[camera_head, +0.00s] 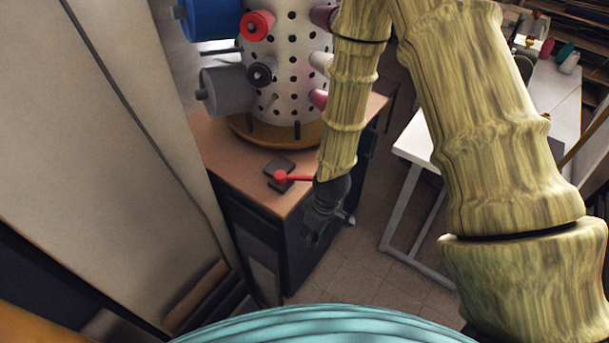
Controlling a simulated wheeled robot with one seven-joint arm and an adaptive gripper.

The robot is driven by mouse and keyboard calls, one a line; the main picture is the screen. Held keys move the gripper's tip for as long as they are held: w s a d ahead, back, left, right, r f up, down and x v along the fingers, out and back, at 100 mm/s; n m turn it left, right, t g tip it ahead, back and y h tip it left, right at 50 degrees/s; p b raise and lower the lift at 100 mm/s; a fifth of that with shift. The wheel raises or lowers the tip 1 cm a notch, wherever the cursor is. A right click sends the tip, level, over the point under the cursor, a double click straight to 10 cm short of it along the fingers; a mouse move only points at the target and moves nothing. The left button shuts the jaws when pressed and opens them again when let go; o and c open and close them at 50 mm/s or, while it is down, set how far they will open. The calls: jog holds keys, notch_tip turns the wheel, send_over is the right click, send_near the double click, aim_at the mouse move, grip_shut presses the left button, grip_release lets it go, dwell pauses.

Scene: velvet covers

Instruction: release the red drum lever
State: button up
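The red drum lever (281,176) has a round red knob and a thin red rod that runs right toward my arm. It sits at a small dark base (279,165) on the brown cabinet top, in front of the drum. The drum (284,75) is a white perforated cylinder on a round yellow-brown base. My dark gripper (313,236) hangs just right of and below the lever, past the cabinet's front right edge. The rod's right end meets or passes behind my wrist; contact cannot be told. The fingers are small and dark, so their opening is unclear.
Coloured rolls stick out from the drum, including a red one (257,25) and a grey one (226,90). A tall pale panel (100,110) stands close on the left. A white table (420,150) stands at right. Floor shows between cabinet (235,150) and table.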

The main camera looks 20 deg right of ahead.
jog(key=w+r+n, duration=0.3)
jog(key=w+r, duration=0.2)
jog(key=w, duration=0.2)
jog(key=n+t+h+b, duration=0.1)
jog(key=n+h+b, duration=0.1)
jog(key=n, duration=0.2)
send_near(304, 176)
jog(key=shift+w+d+f+p, duration=0.15)
jog(key=shift+f+p, duration=0.4)
jog(key=shift+f, duration=1.6)
jog(key=shift+w+f+p, duration=0.15)
jog(key=shift+f+p, duration=0.4)
jog(key=shift+f, duration=1.65)
jog(key=shift+c, duration=0.3)
grip_shut()
